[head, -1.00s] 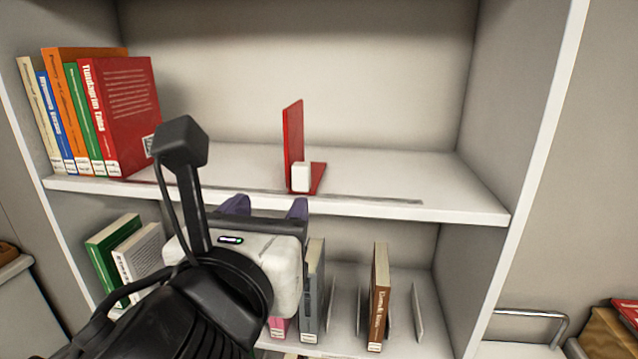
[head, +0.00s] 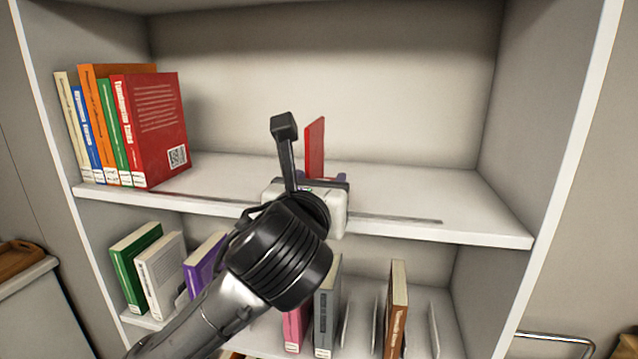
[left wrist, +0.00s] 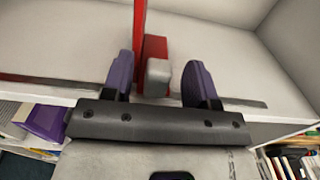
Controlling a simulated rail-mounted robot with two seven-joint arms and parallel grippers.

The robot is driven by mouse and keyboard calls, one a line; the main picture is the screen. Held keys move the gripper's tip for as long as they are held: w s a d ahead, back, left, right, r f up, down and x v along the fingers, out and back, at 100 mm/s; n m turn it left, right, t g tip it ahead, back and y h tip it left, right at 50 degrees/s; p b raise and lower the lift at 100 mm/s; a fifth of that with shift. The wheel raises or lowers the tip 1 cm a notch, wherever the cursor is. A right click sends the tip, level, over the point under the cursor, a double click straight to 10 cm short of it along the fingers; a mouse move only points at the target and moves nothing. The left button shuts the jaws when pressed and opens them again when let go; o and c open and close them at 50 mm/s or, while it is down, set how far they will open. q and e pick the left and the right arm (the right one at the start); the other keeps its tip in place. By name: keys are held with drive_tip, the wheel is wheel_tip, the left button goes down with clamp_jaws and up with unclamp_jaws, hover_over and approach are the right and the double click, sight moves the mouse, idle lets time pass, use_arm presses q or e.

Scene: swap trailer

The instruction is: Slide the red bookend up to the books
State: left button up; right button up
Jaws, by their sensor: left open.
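The red bookend (head: 315,148) stands upright on the upper shelf, right of the books and apart from them. In the left wrist view the bookend (left wrist: 154,52) shows its red upright, red base and a pale block. My left gripper (head: 322,178) is at the shelf's front edge. In the left wrist view its two purple fingers (left wrist: 160,80) are open, with the pale block and base between them. I see no firm contact. The books (head: 148,130) stand in a row at the shelf's left end, the red one rightmost. My right gripper is not in view.
The upper shelf (head: 440,205) is bare between the books and bookend and to the bookend's right. A dark strip runs along its front. More books and thin dividers stand on the lower shelf (head: 455,340). Side walls close both ends.

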use_arm(q)
drive_tip(key=shift+w, duration=0.1)
clamp_jaws()
idle(0.6)
